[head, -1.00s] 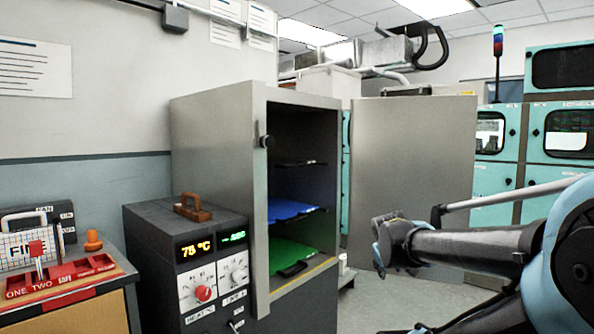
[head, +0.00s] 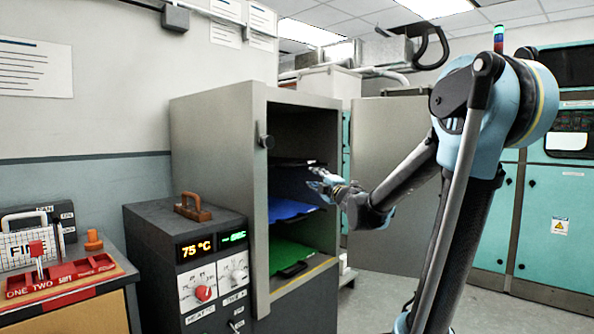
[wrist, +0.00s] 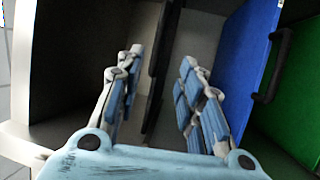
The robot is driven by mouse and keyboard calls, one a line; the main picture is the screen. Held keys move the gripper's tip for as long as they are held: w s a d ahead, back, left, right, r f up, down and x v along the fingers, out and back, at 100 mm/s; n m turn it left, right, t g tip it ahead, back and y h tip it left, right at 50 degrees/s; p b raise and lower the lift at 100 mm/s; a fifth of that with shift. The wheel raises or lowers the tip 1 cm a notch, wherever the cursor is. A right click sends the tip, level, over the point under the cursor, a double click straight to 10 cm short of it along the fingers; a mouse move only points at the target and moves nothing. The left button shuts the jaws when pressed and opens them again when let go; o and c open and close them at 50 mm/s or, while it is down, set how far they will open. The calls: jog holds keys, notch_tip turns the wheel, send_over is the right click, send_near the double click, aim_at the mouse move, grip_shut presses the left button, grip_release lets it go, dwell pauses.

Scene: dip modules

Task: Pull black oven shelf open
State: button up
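The black shelf (head: 290,162) is the top one in the open grey oven (head: 215,150), above the blue shelf (head: 288,210) and the green shelf (head: 285,252). My gripper (head: 318,176) is at the oven's opening, just in front of the black shelf's right end. In the wrist view, my gripper (wrist: 161,60) is open, its two fingers spread on either side of the black shelf's dark edge (wrist: 156,75). I see no finger closed on it. Contact is unclear.
The oven door (head: 390,150) stands swung open at the right, behind my arm. A dark control box (head: 185,250) reading 75 °C stands in front of the oven at the left. A red switch panel (head: 60,280) is at the far left. The green shelf has a black handle (head: 292,270).

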aim_at(298, 166)
jog(key=x, duration=1.6)
jog(key=shift+w+a+r, duration=0.15)
jog(key=shift+w+r, duration=0.05)
jog(key=shift+w, duration=0.15)
jog(key=shift+c, duration=0.4)
grip_shut()
